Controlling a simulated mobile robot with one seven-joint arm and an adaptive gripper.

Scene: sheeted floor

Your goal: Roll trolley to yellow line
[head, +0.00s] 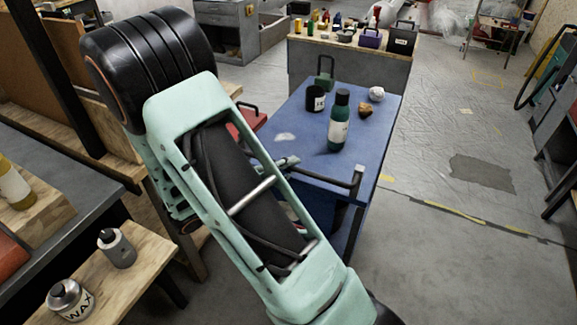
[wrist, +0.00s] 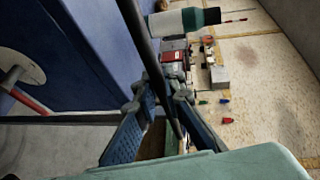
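The trolley has a blue top (head: 300,118) and a dark bar handle (head: 325,179) along its near end. My gripper (head: 283,163) is at the left part of this handle, largely hidden by my arm. In the wrist view, the blue fingers of my gripper (wrist: 162,98) point at the trolley, and the dark handle bar (wrist: 143,40) runs between them. I cannot tell whether the fingers press on the bar or stand apart from it. A worn yellow line (head: 455,211) lies on the floor to the right of the trolley.
A green bottle (head: 339,122), black cup (head: 316,99), brown lump (head: 366,110) and white lump (head: 376,94) stand on the trolley. A loaded workbench (head: 350,45) stands behind it. Benches crowd the left. Grey floor is clear at the right, with a dark patch (head: 482,172).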

